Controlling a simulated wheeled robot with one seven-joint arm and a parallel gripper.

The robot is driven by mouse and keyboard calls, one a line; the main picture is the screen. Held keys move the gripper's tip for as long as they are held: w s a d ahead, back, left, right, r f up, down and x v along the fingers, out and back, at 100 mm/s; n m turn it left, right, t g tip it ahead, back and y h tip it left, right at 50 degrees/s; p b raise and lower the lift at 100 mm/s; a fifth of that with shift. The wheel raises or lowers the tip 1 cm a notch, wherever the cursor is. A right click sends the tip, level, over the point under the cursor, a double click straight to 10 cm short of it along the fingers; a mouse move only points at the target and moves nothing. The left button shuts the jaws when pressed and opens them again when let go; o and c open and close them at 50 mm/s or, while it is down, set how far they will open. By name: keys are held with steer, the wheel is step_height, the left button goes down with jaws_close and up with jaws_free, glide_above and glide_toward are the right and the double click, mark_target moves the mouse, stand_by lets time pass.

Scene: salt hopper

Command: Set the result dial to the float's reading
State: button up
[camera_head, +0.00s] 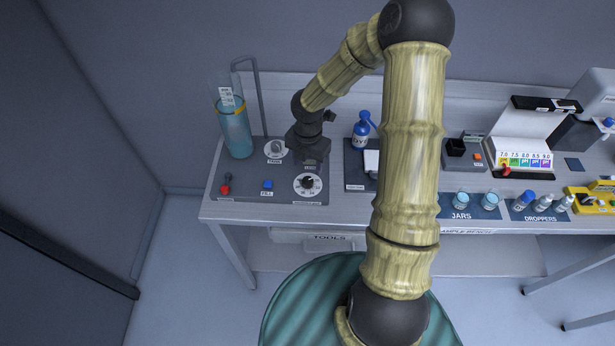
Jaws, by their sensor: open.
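A tall clear cylinder (236,135) of blue liquid stands at the left end of the bench. The float (228,97), with a pale marked stem, sticks up out of the liquid inside it; its scale is too small to read. The result dial (308,184), a black knob on a white marked ring, sits on the grey panel near the bench's front edge; its setting is too small to read. My dark gripper (311,156) is open just behind the dial, over the panel, and appears apart from it. It hides part of the panel behind the dial.
The panel (245,196) also bears a drain knob (275,149), a blue fill button (267,184) and a red lever (226,189). A thin bent pipe (262,95) rises behind the cylinder. A blue bottle (361,132), jars (461,199) and droppers (544,202) stand to the right.

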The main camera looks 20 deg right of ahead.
mark_target(308, 180)
step_height(308, 180, down, 8)
steer(key=shift+r, duration=0.2)
steer(key=c, duration=1)
